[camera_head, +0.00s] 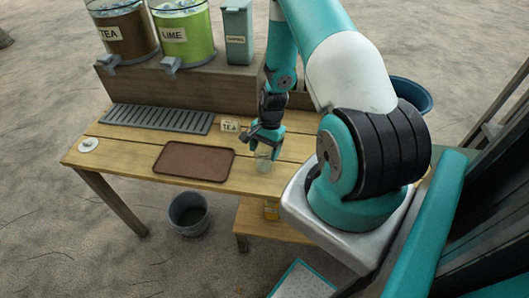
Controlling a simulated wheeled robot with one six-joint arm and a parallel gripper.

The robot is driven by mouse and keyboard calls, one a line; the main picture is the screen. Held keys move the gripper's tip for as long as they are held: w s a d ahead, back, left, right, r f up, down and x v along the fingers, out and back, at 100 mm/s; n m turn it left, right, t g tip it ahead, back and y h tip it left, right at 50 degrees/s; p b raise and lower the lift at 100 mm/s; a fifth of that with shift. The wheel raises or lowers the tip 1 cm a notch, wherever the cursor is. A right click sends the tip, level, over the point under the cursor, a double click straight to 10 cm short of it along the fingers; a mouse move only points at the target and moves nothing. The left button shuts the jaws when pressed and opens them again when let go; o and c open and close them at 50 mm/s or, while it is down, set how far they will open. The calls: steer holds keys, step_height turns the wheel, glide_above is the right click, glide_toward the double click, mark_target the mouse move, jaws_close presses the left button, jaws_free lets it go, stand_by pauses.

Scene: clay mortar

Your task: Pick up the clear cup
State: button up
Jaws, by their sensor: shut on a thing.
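The clear cup (263,164) is a small see-through vessel on the right part of the wooden table, just right of the brown tray. My gripper (266,152) points down at the cup from above and is shut on it. The fingers hide the cup's upper part. The cup looks upright. I cannot tell whether its base touches the table or hangs slightly above it.
The brown tray (195,161) is empty on the table (110,132). TEA (130,40) and LIME (186,48) dispensers stand on a raised shelf. A grey bucket (189,222) is below.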

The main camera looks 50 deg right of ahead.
step_height(320, 180, up, 19)
steer(key=b, duration=0.2)
steer(key=w+a+f+n+g+h, duration=0.1)
steer(key=w+a+f+n, duration=0.1)
steer(key=a+f+n, duration=0.4)
steer(key=w+a+f+n+g+h, duration=0.1)
steer(key=w+a+f+n+h, duration=0.1)
steer(key=a+f+n, duration=0.5)
steer(key=w+a+n, duration=0.1)
steer(key=a+n, duration=0.1)
steer(key=n, duration=0.1)
steer(key=shift+a+f+g, duration=0.2)
steer(key=shift+a+g, duration=0.2)
